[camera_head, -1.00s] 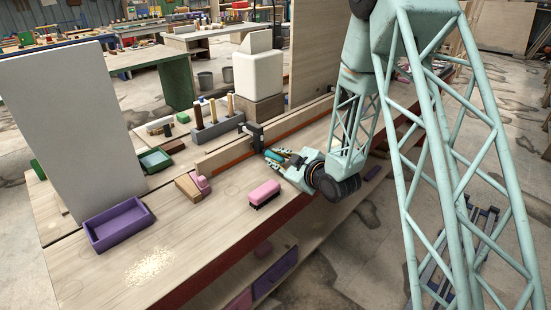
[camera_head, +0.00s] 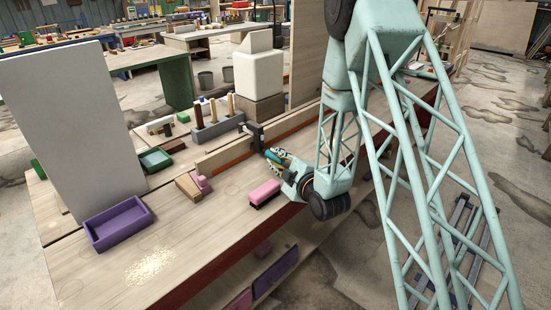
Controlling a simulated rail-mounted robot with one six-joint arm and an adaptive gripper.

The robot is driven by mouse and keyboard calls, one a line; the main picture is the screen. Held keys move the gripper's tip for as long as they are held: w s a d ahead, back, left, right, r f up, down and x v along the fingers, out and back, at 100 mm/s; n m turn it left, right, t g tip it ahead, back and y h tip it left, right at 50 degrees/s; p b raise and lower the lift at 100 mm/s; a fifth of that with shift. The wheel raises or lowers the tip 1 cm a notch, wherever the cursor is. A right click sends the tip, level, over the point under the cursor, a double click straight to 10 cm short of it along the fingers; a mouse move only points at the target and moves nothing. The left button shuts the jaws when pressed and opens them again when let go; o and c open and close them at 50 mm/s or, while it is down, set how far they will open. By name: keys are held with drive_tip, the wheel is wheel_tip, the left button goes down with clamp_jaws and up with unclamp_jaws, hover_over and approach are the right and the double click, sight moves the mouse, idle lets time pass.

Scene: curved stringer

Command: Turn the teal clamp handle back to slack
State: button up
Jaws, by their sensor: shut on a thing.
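The teal clamp handle (camera_head: 273,156) points out from the dark clamp (camera_head: 255,137) toward my gripper. The clamp sits upright on the long wooden stringer (camera_head: 227,154), which stands on edge along the bench. My gripper (camera_head: 276,157) is shut on the teal handle, with its fingers on either side of it. The far end of the handle and the exact finger contact are too small to make out.
A pink-topped brush (camera_head: 264,193) lies on the bench just in front of my gripper. A grey rack (camera_head: 218,129) with handles stands behind the stringer. The bench's front middle is clear.

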idle(0.3)
drive_tip(key=o, duration=0.8)
drive_tip(key=shift+o, duration=0.2)
drive_tip(key=shift+s, duration=0.1)
drive_tip(key=shift+v, duration=5.9)
drive_tip(key=shift+r, duration=0.1)
